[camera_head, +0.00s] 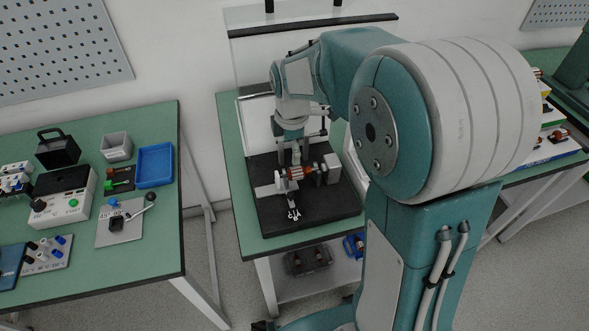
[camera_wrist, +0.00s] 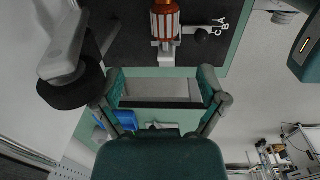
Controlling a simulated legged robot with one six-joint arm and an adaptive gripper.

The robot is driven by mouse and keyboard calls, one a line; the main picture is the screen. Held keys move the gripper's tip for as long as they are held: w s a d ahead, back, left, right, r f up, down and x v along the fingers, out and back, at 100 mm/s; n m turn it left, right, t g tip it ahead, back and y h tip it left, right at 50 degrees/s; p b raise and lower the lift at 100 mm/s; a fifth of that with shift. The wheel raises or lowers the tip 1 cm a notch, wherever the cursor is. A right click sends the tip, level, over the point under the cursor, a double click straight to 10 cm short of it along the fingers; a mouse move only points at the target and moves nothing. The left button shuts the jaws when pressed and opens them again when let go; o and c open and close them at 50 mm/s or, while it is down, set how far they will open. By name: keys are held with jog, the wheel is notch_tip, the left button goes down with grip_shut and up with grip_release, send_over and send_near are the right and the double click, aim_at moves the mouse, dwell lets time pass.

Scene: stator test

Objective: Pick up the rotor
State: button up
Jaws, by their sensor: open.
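The rotor (camera_head: 296,173) is a copper-orange cylinder with pale stripes. It lies across a grey test fixture on a black base plate (camera_head: 330,213) on the middle table. It also shows at the top centre of the wrist view (camera_wrist: 166,22), cut off by the upper edge. My gripper (camera_head: 296,158) points down just behind and over the rotor in the head view and partly covers the area behind it. In the wrist view my gripper (camera_wrist: 161,76) has its fingers wide apart with nothing between them. The rotor is beyond the fingertips there.
Fixture blocks stand at both ends of the rotor, including a pale box (camera_head: 330,167) at right. The left table (camera_head: 150,225) holds a blue tray (camera_head: 155,165) and several devices. A lower shelf (camera_head: 290,289) holds more parts.

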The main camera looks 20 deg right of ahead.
aim_at(292, 170)
notch_tip(292, 170, down, 4)
jog(key=shift+a+r, duration=0.1)
jog(key=shift+r, duration=0.05)
notch_tip(292, 170, down, 5)
jog(key=shift+f, duration=0.2)
grip_shut()
